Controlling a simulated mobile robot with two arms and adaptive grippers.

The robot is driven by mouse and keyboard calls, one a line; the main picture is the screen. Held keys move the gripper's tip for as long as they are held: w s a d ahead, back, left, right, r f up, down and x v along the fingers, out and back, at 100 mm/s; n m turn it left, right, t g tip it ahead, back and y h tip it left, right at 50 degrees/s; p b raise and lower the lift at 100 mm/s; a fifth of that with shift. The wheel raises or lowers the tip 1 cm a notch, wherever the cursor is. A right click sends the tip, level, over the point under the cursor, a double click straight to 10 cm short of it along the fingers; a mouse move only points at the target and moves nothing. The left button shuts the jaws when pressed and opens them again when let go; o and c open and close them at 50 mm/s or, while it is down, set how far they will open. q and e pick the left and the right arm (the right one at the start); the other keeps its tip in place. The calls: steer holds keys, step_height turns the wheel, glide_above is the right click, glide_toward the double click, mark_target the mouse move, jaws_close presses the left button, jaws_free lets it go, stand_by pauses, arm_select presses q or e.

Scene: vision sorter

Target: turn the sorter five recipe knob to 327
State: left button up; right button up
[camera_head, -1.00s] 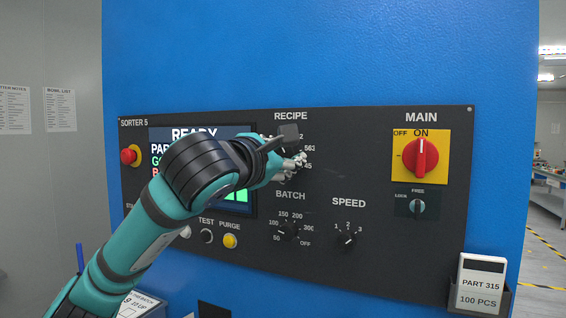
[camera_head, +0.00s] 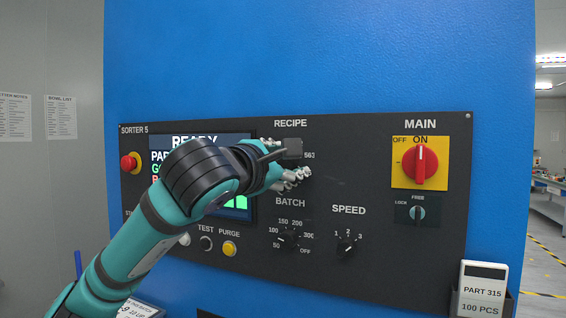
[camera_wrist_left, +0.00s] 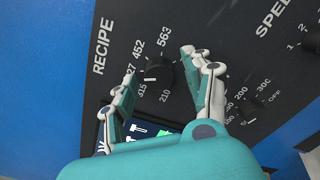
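The recipe knob (camera_wrist_left: 158,72) is a round black knob with a white mark, seen in the left wrist view on the dark panel. Its mark seems to point toward the 315 label. The numbers 210, 315, a partly covered one ending in 27, 452 and 563 stand around it. My left gripper (camera_wrist_left: 160,66) is open, with one finger on each side of the knob; I cannot tell if they touch it. In the head view my left gripper (camera_head: 282,160) is in front of the recipe dial and hides the knob. My right gripper is not in view.
The batch knob (camera_head: 289,236) and speed knob (camera_head: 347,243) are below the gripper. The red main switch (camera_head: 420,160) is to the right. The display (camera_head: 237,207) is partly behind my arm. A card reading PART 315 (camera_head: 482,291) stands at lower right.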

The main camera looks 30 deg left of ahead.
arm_select(q)
steer(key=shift+s, duration=0.2)
steer(key=s, duration=1.1)
steer(key=shift+s+d, duration=0.35)
